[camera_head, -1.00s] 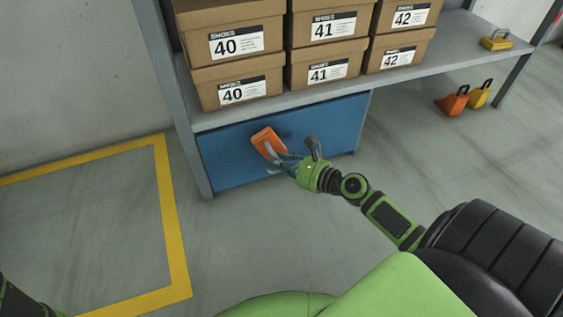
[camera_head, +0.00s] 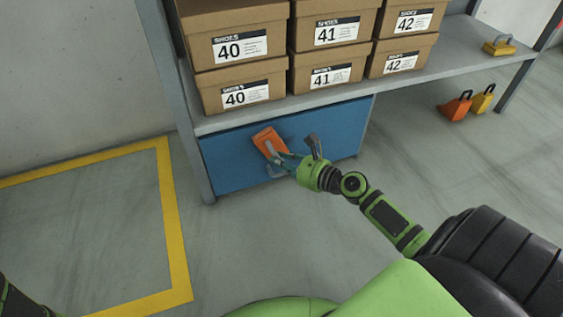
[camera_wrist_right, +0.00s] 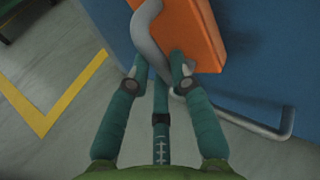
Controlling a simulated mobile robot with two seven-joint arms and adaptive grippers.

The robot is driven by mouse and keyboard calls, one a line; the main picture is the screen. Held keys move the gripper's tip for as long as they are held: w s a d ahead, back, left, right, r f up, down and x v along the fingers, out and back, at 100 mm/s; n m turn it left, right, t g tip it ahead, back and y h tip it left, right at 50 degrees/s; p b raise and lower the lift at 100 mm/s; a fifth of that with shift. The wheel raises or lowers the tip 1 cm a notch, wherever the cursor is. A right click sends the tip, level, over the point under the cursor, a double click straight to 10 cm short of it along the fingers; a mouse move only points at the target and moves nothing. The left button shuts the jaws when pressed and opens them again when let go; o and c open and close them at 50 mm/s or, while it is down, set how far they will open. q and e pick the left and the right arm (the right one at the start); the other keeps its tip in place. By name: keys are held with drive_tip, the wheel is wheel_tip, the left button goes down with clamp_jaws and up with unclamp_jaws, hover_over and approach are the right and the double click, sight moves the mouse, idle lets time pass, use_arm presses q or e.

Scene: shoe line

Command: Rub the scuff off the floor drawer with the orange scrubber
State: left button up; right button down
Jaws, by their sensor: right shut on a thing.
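The blue floor drawer (camera_head: 225,165) sits under the shelf, low at the floor. My right gripper (camera_head: 280,159) is in front of it and is shut on the grey handle of the orange scrubber (camera_head: 266,139). The scrubber is held flat against or very close to the drawer's front; contact cannot be told. In the right wrist view the orange scrubber block (camera_wrist_right: 192,32) is at the top, with the handle between the fingers (camera_wrist_right: 157,75). A dark smudge shows on the blue front beside the scrubber, partly hidden. My left gripper is out of view.
Cardboard shoe boxes (camera_head: 331,76) stand on the grey shelf (camera_head: 440,68) above the drawer. The drawer's grey bar handle (camera_wrist_right: 285,128) is below the scrubber. Orange (camera_head: 455,106) and yellow (camera_head: 482,98) handled blocks are on the floor at right. Yellow floor tape (camera_head: 172,220) marks the left.

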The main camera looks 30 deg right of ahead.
drive_tip(key=shift+s+d+f+b, duration=0.1)
drive_tip(key=shift+s+d+b, duration=0.1)
drive_tip(key=shift+d, duration=0.2)
drive_tip(key=shift+s+d+b, duration=0.1)
drive_tip(key=shift+d+b, duration=0.1)
drive_tip(key=shift+d, duration=0.2)
drive_tip(key=d, duration=0.1)
drive_tip(key=d+b, duration=0.1)
drive_tip(key=d, duration=0.1)
drive_tip(key=shift+s+d, duration=0.3)
drive_tip(key=shift+r+p, duration=0.35)
drive_tip(key=shift+p, duration=0.5)
drive_tip(key=shift+w+a+p, duration=0.2)
drive_tip(key=shift+a+p, duration=0.3)
drive_tip(key=shift+a, duration=0.2)
drive_tip(key=shift+w+a+p, duration=0.2)
drive_tip(key=shift+a+p, duration=0.25)
drive_tip(key=shift+a, duration=0.3)
drive_tip(key=shift+w+a+p, duration=0.2)
drive_tip(key=shift+a+p, duration=0.3)
drive_tip(key=shift+a, duration=0.2)
drive_tip(key=shift+w+a+f, duration=0.1)
drive_tip(key=shift+a+f, duration=0.05)
drive_tip(key=shift+a, duration=0.45)
drive_tip(key=shift+p, duration=0.3)
